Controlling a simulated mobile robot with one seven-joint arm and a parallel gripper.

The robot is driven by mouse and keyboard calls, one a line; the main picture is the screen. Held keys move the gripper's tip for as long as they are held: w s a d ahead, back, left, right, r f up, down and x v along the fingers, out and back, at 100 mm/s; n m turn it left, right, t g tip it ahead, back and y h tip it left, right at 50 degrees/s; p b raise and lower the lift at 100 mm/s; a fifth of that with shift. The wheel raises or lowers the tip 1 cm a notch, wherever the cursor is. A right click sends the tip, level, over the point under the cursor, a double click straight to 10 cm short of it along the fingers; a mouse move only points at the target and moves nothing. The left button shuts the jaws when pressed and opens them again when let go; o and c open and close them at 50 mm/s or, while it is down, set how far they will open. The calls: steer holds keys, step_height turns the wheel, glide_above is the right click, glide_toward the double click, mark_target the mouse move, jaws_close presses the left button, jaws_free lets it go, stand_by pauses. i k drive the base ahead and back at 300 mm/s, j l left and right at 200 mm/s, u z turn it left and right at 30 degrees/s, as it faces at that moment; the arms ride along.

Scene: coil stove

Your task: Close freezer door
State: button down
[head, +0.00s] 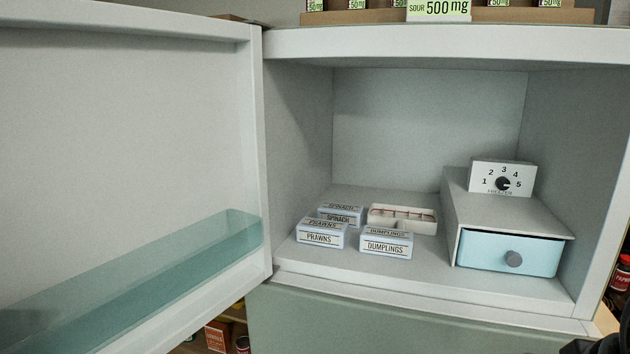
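The freezer door (130,130) stands wide open on the left, hinged at the left edge of the freezer. Its inner side faces me and carries a clear teal shelf bin (150,275) that looks empty. The freezer compartment (430,115) is open to view. My gripper cannot be made out; a dark shape at the bottom right corner is cut off and too small to identify.
Inside are boxes labelled spinach (341,216), prawns (321,234) and dumplings (387,242), a white tray (402,218), and a blue drawer (508,254) under a dial (502,178). Boxes (530,14) stand on top. Items flank the freezer at lower left and right.

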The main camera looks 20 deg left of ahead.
mark_target(135, 207)
steer(key=k+j, duration=0.3)
steer(key=k, duration=0.15)
steer(key=k+j+z, duration=0.15)
steer(key=k+j, duration=0.2)
steer(key=k+j+z, duration=0.15)
steer(key=k+j, duration=0.7)
steer(key=j, duration=0.3)
steer(key=k+j, duration=0.1)
steer(key=j, duration=0.25)
steer(key=k+j+z, duration=0.1)
steer(key=j, duration=0.3)
steer(key=k+j, duration=0.15)
steer(key=j, duration=0.2)
steer(key=k+j, duration=0.1)
steer(key=j, duration=0.3)
steer(key=k+j, duration=0.15)
steer(key=j, duration=0.2)
steer(key=k+l+z, duration=0.1)
steer(key=l, duration=0.3)
